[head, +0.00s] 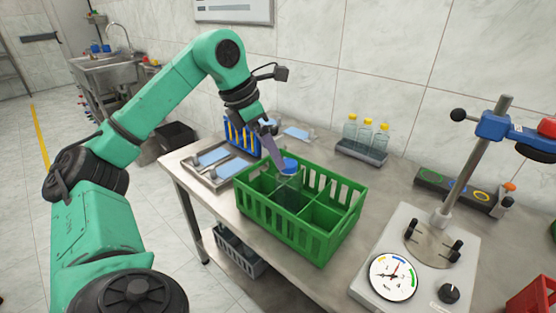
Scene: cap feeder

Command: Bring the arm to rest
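My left arm (165,95) comes in from the left, bends high over the table and points down. My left gripper (272,150) is over the back wall of the green crate (290,240), close beside a blue cap (288,166). The cap sits on a clear bottle (287,186) standing in a crate compartment. The fingers are seen edge-on, so I cannot tell whether they are open, shut or touching the cap. My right gripper is not in view.
A metal tray (197,172) with light blue pieces and a blue rack (240,133) stand behind the crate. Several yellow-capped bottles (366,134) stand at the back. A gauge device with a post (478,160) is at right. Table between crate and gauge is clear.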

